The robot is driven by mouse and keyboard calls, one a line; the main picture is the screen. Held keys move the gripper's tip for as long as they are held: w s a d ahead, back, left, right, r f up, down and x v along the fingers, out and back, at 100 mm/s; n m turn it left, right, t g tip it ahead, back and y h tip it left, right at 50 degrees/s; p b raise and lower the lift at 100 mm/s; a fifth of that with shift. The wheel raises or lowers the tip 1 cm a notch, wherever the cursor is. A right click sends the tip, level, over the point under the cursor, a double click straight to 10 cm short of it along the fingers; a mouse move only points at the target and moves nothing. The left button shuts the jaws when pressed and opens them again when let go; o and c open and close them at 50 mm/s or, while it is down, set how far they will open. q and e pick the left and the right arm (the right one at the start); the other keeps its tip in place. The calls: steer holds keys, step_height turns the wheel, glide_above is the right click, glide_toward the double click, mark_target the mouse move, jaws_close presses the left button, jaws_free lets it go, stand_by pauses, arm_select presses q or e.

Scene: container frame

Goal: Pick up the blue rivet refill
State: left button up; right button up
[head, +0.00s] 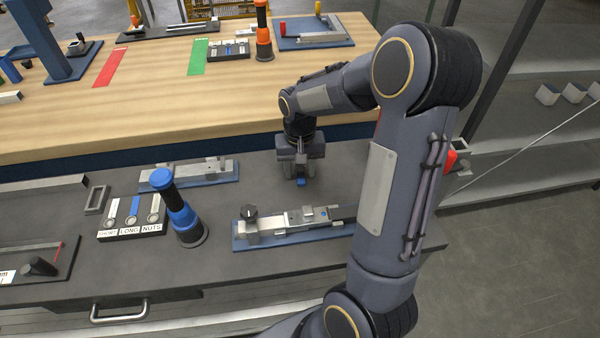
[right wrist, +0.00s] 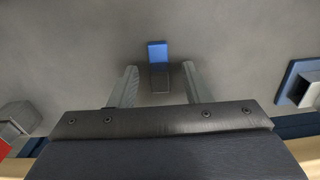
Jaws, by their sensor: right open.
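The blue rivet refill (right wrist: 158,52) is a small block with a blue end and a dark grey end, on the grey worktop. In the right wrist view it lies between the two fingers of my right gripper (right wrist: 159,74), with a gap on each side. The head view shows only a bit of the blue refill (head: 300,182) under my right gripper (head: 298,172), which points down over it. That gripper is open and holds nothing. Its height above the worktop is hard to tell. My left gripper is not in view.
A blue-based fixture (head: 290,232) is in front of the gripper, and another fixture (head: 190,172) is to its left. A blue-and-black tool (head: 180,210) stands beside a labelled tray (head: 132,215). A wooden table (head: 150,105) lies behind. The worktop around the refill is clear.

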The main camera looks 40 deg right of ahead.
mark_target(300, 167)
jaws_close()
stand_by(0.3)
steer(key=shift+r, duration=0.5)
step_height(300, 167, up, 2)
steer(key=shift+w+r, duration=0.1)
steer(key=shift+r, duration=0.15)
steer(key=w+d+r, duration=0.7)
steer(key=d+r, duration=0.2)
steer(key=d, duration=0.3)
steer(key=shift+r+p, duration=0.25)
steer(key=shift+p, duration=0.05)
steer(key=shift+s, duration=0.1)
